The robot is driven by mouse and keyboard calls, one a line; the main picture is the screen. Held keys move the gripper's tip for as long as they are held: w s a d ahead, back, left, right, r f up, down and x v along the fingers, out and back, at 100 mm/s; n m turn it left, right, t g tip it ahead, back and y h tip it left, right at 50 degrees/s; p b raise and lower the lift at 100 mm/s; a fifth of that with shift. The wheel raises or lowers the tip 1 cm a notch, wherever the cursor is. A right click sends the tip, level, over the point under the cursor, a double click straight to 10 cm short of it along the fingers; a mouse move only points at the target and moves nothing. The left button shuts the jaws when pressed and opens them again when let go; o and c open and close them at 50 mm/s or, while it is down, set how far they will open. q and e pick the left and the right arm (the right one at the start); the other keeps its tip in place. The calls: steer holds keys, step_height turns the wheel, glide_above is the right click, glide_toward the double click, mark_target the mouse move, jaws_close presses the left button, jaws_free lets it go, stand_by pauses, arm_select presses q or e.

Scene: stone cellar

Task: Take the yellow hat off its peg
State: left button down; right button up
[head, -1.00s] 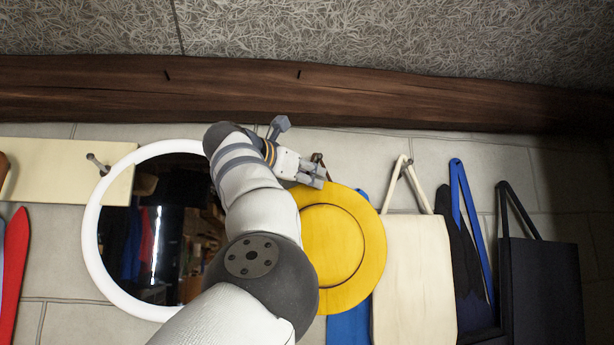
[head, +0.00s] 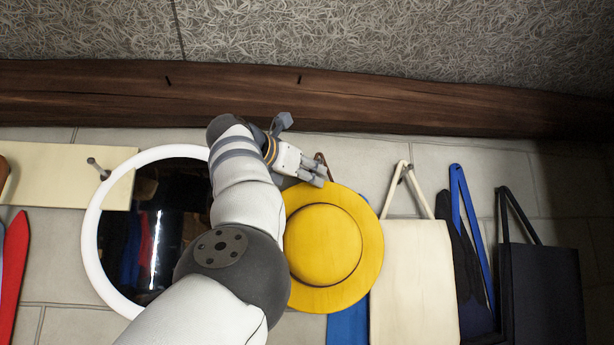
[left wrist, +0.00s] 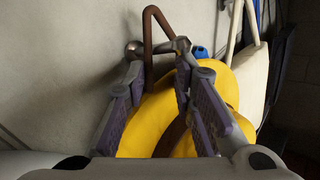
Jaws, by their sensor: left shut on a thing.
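The yellow hat (head: 362,250) hangs in front of the stone wall, with its crown facing me, between the round mirror and the cream bag. My left gripper (head: 322,174) is at the hat's top edge. In the left wrist view its two fingers (left wrist: 163,75) stand on either side of the hat's upper part (left wrist: 152,118), and it is shut on the hat. My right gripper is not in view.
A white-framed round mirror (head: 91,235) is at the left, near a cream board (head: 50,178) with a peg. A cream bag (head: 414,285), a blue strap (head: 470,215) and a black bag (head: 541,295) hang at the right. A dark beam (head: 420,105) runs above.

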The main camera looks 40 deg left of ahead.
arm_select(q)
steer(key=shift+s+r, duration=0.3)
steer(key=shift+r, duration=0.2)
steer(key=shift+s+r, duration=0.3)
steer(key=shift+r, duration=0.2)
steer(key=shift+d, duration=0.1)
steer(key=shift+s+d, duration=0.15)
steer(key=shift+d, duration=0.35)
steer(key=s+d, duration=0.6)
steer(key=d, duration=0.2)
steer(key=shift+s+d, duration=0.25)
steer(key=shift+f, duration=0.1)
